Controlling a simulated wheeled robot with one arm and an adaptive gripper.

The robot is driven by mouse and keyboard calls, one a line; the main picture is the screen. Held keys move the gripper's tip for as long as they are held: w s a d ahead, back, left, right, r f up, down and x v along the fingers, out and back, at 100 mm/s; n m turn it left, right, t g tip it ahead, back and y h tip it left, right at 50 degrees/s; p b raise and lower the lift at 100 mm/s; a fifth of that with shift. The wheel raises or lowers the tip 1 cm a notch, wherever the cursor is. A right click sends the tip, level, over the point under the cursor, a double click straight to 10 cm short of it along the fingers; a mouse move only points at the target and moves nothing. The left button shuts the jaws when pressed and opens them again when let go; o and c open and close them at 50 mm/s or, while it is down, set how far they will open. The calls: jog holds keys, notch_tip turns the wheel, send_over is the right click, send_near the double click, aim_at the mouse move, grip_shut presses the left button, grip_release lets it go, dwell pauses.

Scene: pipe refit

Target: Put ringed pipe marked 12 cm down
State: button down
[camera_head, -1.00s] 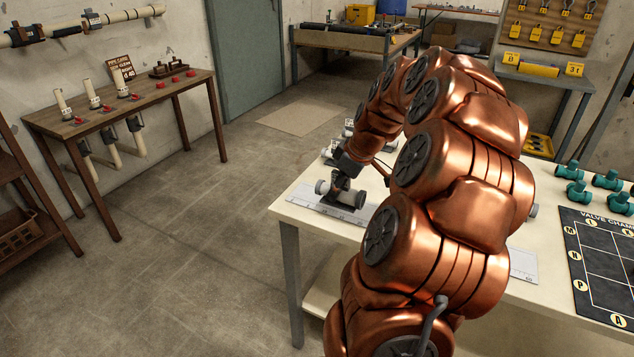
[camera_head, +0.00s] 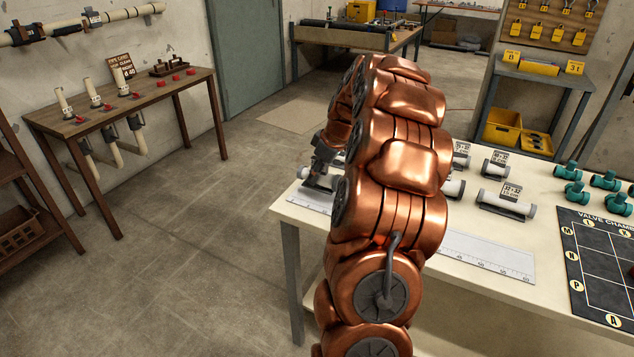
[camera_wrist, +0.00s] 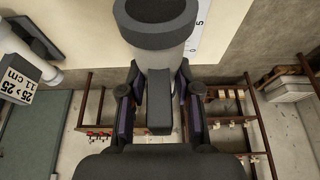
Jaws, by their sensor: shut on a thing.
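In the wrist view a pale pipe with a dark ring (camera_wrist: 160,45) stands between the two fingers of my gripper (camera_wrist: 158,105), which is shut on it. No marking shows on this pipe, so I cannot read its length. A white ruler (camera_wrist: 194,35) lies right beside it. In the head view my gripper (camera_head: 320,178) is low over the left end of the workbench (camera_head: 390,222), close to the ruler there (camera_head: 312,201). My arm hides most of the held pipe in that view, and I cannot tell whether it touches the bench.
A pipe labelled 11 cm (camera_wrist: 22,75) lies left of my gripper in the wrist view. Labelled pipes (camera_head: 507,203) and green valves (camera_head: 575,193) stand on the bench's right, with a dark valve chart (camera_head: 600,262). A ruler (camera_head: 486,254) lies along the front edge.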

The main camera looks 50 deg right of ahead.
aim_at(317, 183)
jog(key=shift+f, duration=1.6)
jog(key=shift+f, duration=0.1)
jog(key=shift+f, duration=0.1)
jog(key=c, duration=0.8)
grip_release()
